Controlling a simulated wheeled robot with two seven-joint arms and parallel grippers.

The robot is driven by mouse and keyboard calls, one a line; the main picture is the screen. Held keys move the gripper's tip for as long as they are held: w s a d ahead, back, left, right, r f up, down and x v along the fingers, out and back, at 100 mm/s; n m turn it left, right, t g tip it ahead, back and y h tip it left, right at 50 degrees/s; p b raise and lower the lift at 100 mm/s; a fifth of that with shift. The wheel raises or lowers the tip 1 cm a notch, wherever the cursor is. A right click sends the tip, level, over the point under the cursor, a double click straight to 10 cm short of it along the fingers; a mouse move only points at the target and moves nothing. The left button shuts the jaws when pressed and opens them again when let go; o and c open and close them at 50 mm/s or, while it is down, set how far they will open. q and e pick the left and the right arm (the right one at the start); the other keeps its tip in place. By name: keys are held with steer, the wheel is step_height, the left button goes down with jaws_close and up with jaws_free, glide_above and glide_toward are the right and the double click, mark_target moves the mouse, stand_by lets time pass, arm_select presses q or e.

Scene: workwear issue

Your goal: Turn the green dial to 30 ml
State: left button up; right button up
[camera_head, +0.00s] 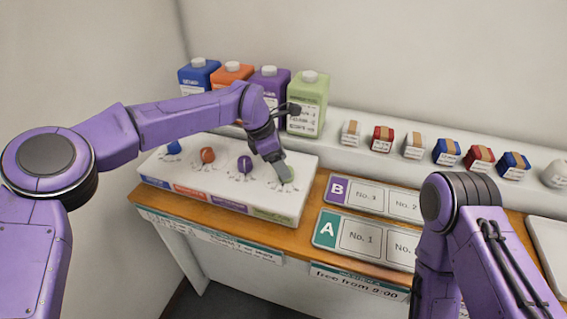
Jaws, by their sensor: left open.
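The green dial (288,174) is the rightmost dial on the white dispenser box (215,208). Its front carries a green label strip under it. My left gripper (284,172) points down at the green dial from above, and the gripper hides much of it. The left jaws are open; I cannot tell whether they touch the dial. The dial's setting is not readable here. A green bottle (310,102) with a white cap stands behind it. My right arm comes in at the lower right; its gripper is not in view.
Purple (245,165), orange (207,155) and blue (173,148) dials sit left on the box. Blue, orange and purple bottles stand behind. Trays marked B (338,189) and A (327,231) lie to the right. Small boxes (382,139) line the back ledge.

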arm_select(q)
steer(key=shift+x, duration=1)
steer(key=c, duration=1)
steer(key=n+b, duration=0.1)
steer(key=n+t+b, duration=0.1)
steer(key=b, duration=0.1)
steer(key=shift+s+f+n, duration=0.1)
steer(key=shift+f+n, duration=0.15)
steer(key=shift+n, duration=0.15)
steer(key=shift+c, duration=0.2)
steer(key=shift+r+n+t+y+b, duration=0.25)
steer(key=shift+n+t+y+b, duration=0.2)
steer(key=shift+n, duration=0.65)
steer(key=shift+r, duration=0.1)
steer(key=o, duration=1)
steer(key=shift+o, duration=0.2)
